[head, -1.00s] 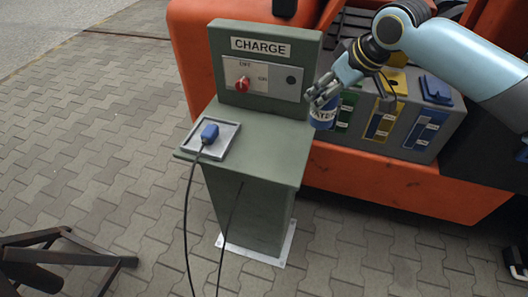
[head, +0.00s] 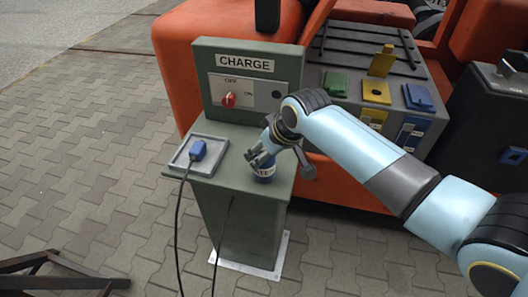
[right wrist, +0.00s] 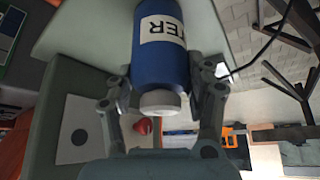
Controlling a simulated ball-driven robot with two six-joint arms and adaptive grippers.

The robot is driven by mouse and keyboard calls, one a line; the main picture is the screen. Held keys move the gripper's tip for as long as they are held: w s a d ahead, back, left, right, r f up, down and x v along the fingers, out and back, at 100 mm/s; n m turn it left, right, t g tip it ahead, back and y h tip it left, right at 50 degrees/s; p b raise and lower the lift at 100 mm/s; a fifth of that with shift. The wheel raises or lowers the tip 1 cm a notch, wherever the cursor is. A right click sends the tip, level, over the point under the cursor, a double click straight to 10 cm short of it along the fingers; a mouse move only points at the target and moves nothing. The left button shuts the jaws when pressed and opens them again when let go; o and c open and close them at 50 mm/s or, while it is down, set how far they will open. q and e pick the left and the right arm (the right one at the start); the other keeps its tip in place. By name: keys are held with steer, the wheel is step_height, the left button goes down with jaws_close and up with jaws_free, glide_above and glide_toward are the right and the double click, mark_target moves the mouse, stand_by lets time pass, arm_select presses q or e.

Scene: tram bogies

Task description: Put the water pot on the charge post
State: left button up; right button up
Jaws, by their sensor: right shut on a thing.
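The water pot (head: 263,171) is a blue cylinder with a white label. In the right wrist view the pot (right wrist: 160,65) shows its white cap towards my palm. My right gripper (head: 262,158) is shut on it, with a finger on each side in the right wrist view (right wrist: 162,85). The charge post (head: 228,183) is green, with a flat shelf and an upright CHARGE panel. The pot is over the right part of the shelf, low and close to it. I cannot tell whether its base touches. My left gripper is not in view.
A blue plug (head: 198,149) with a black cable lies in a grey tray (head: 211,154) on the shelf's left. A red knob (head: 228,100) is on the panel. Dark wooden beams (head: 60,272) are at lower left.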

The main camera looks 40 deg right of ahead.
steer(key=shift+f, duration=0.15)
steer(key=o, duration=1.4)
steer(key=shift+c, duration=0.2)
steer(key=shift+r, duration=0.25)
steer(key=p+v, duration=0.1)
steer(key=v, duration=1)
steer(key=shift+s+r, duration=0.2)
steer(key=shift+r, duration=0.15)
